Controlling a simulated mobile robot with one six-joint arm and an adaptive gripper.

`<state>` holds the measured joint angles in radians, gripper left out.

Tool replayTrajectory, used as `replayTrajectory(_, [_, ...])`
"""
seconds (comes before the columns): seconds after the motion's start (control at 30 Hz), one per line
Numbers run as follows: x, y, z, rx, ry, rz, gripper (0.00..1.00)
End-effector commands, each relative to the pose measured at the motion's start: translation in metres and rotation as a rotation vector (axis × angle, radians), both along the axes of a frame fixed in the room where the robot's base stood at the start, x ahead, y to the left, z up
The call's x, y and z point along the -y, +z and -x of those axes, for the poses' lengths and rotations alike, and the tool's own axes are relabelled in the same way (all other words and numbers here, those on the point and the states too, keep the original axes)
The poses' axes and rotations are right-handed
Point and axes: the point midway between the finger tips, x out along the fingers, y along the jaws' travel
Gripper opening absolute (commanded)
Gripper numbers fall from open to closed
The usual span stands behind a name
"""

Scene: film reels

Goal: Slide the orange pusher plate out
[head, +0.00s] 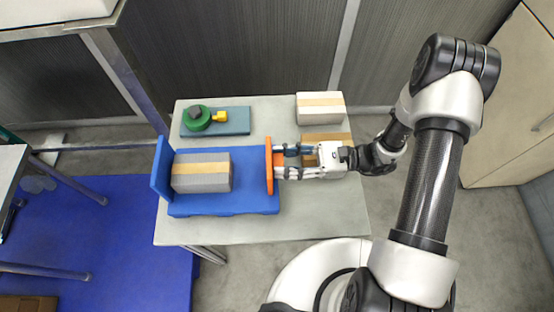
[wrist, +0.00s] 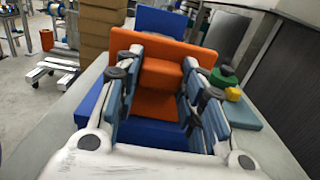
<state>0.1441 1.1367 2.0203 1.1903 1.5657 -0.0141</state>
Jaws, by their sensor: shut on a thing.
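The orange pusher plate (head: 268,166) stands upright at the right end of a blue tray (head: 225,203) on the table in the head view. In the wrist view the orange plate (wrist: 162,72) lies straight ahead, with an orange block-like part reaching back between my fingers. My gripper (head: 283,161) comes from the right and is shut on this part; the gripper also shows in the wrist view (wrist: 155,105). A grey box with a tan band (head: 202,172) lies in the tray, left of the plate and apart from it. The tray's upright blue end wall (head: 161,169) is at the left.
A blue-grey plate (head: 235,121) with a green round piece (head: 197,117) and a yellow piece (head: 220,116) lies behind the tray. A white box (head: 320,107) and a brown box (head: 327,138) stand at the back right. The table's front right is clear.

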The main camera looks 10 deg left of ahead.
Motion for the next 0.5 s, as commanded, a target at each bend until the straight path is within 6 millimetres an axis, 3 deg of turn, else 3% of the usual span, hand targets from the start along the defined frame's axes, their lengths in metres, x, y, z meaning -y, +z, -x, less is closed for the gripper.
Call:
replayTrajectory(0.1, [0.0162, 0.0000, -0.0042, 0.001, -0.003, 0.001, 0.00])
replayTrajectory(0.37, [0.0176, -0.0002, -0.0043, 0.001, -0.002, 0.002, 0.00])
replayTrajectory(0.4, [0.0177, -0.0002, -0.0044, 0.001, -0.002, 0.002, 0.39])
replayTrajectory(0.5, [0.0175, -0.0002, -0.0043, 0.001, -0.002, 0.002, 0.46])
